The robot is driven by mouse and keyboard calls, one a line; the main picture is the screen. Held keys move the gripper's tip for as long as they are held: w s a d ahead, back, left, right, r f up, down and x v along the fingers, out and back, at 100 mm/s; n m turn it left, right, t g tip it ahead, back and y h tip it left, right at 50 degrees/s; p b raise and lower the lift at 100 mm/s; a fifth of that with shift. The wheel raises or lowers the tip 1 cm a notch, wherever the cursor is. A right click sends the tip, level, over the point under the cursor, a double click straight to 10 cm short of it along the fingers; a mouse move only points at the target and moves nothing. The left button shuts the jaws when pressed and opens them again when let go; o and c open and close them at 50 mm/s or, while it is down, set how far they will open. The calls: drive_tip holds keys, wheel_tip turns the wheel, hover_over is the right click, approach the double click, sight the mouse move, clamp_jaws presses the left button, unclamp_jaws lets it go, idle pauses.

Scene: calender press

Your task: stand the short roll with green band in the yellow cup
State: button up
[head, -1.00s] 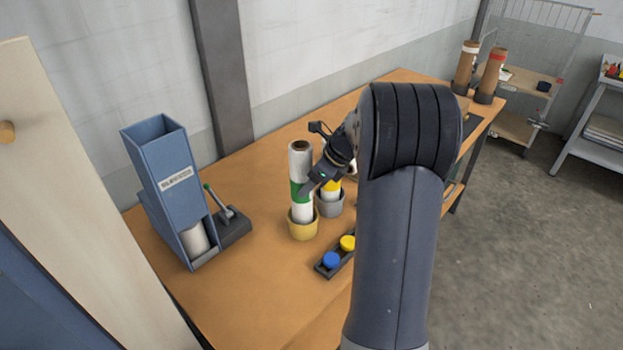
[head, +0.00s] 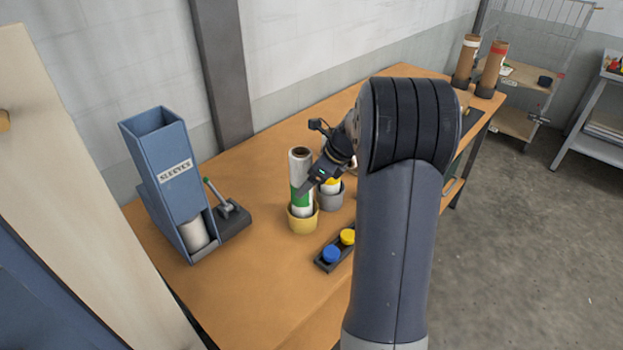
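The short roll with green band (head: 300,165) is white with a brown core and stands about upright. Its lower end is inside the yellow cup (head: 302,224) on the wooden table; whether it touches the cup's floor is hidden by the rim. My gripper (head: 307,192) reaches in from the right and is at the green band. It appears shut on the roll, though the far finger is hidden.
A grey cup (head: 330,201) with a yellow-banded roll stands close behind on the right. A black tray (head: 326,264) holds blue and yellow caps in front. A blue sleeve dispenser (head: 166,180) and a green-handled lever device (head: 230,218) stand left.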

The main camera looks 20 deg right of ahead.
drive_tip(key=b+v, duration=0.1)
drive_tip(key=v, duration=1)
drive_tip(key=shift+a+f, duration=0.15)
idle(0.5)
drive_tip(key=p+x, duration=0.2)
drive_tip(key=x, duration=0.6)
drive_tip(key=shift+w+a, duration=0.45)
drive_tip(key=shift+w, duration=0.05)
drive_tip(key=shift+f, duration=0.1)
